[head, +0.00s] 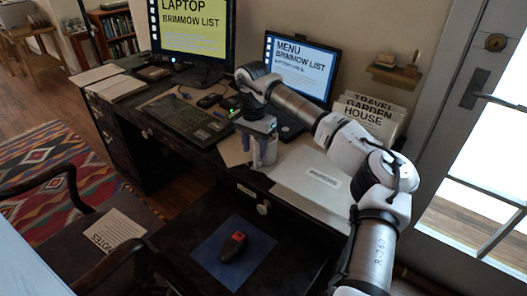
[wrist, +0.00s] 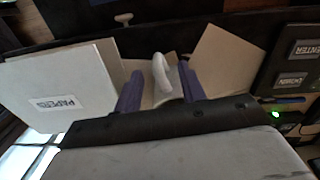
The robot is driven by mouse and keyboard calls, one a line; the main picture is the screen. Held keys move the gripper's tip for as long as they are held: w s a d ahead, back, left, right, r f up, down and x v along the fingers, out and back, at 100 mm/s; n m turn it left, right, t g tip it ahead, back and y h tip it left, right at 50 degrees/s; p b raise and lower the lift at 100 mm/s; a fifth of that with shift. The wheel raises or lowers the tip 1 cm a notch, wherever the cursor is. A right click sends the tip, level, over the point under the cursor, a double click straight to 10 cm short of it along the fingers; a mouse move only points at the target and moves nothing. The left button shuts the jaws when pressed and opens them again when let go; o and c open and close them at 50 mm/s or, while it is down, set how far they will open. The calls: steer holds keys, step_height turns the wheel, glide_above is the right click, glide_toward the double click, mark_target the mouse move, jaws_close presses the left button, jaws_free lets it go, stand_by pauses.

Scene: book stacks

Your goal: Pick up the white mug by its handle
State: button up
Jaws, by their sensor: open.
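The white mug (head: 268,153) stands on the dark desk, partly hidden by my gripper (head: 258,141), which points down over it. In the wrist view the mug's pale curved handle (wrist: 161,72) shows between the two purple fingers of my gripper (wrist: 160,88). The fingers are apart, one on each side of the handle, and I see no grip on it. The gripper's dark body hides the lower part of the mug in the wrist view. I cannot tell whether a finger touches the mug.
A large pale folder labelled PAPERS (wrist: 60,84) lies beside the mug. A keyboard (head: 186,120) and a monitor (head: 194,38) are to the left; a second screen (head: 301,66) and upright books (head: 371,118) stand behind. A mouse (head: 233,247) lies on a blue pad (head: 213,243) in front.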

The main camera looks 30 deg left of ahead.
steer(key=shift+d+f+p, duration=0.15)
steer(key=shift+f+p, duration=0.55)
steer(key=shift+f, duration=2.4)
jaws_close()
